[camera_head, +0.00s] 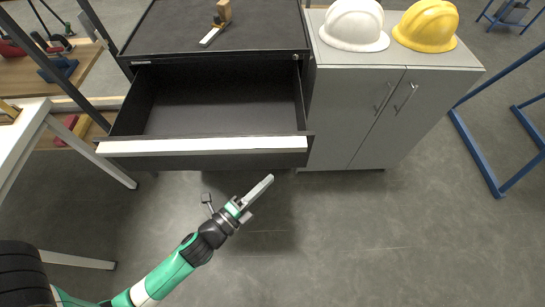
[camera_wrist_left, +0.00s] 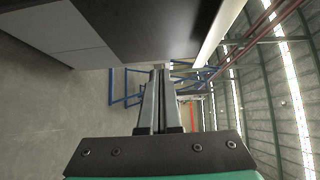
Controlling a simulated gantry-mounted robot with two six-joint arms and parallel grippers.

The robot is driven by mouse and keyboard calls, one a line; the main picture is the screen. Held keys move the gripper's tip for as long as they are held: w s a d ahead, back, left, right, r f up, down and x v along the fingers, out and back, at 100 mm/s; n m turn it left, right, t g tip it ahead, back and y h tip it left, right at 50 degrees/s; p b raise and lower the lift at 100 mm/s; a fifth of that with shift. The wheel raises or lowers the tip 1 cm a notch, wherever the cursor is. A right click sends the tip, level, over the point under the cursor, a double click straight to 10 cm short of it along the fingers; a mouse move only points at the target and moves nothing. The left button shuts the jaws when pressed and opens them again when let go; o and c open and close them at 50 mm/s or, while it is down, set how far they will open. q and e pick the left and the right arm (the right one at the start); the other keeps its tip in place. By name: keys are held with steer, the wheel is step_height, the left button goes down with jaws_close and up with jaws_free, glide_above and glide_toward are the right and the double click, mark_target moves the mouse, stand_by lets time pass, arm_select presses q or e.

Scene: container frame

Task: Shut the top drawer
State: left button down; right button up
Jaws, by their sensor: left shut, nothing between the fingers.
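The top drawer (camera_head: 204,147) of the dark cabinet (camera_head: 180,30) is pulled out towards me. Its inside (camera_head: 220,105) looks empty, and a white strip runs along its front. My left gripper (camera_head: 268,181) is shut and empty. In the head view it shows just below the drawer front, near its right part, with a small gap of floor between them in the picture. In the left wrist view the shut fingers (camera_wrist_left: 157,95) point ahead, and a dark panel with a pale edge (camera_wrist_left: 218,32) is close by at the top. My right gripper is not in view.
A grey two-door cabinet (camera_head: 350,120) stands right of the drawer, with a white helmet (camera_head: 354,24) and a yellow helmet (camera_head: 427,24) on top. A wooden-handled tool (camera_head: 222,14) lies on the dark cabinet. A white table (camera_head: 20,135) is at left. The floor in front is clear.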

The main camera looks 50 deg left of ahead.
mark_target(282, 154)
arm_select(q)
steer(key=w+a+p, duration=0.2)
steer(key=w+p, duration=0.1)
steer(key=w+a+p, duration=0.1)
steer(key=w+p, duration=0.1)
steer(key=shift+w+a, duration=0.25)
steer(key=shift+a, duration=0.05)
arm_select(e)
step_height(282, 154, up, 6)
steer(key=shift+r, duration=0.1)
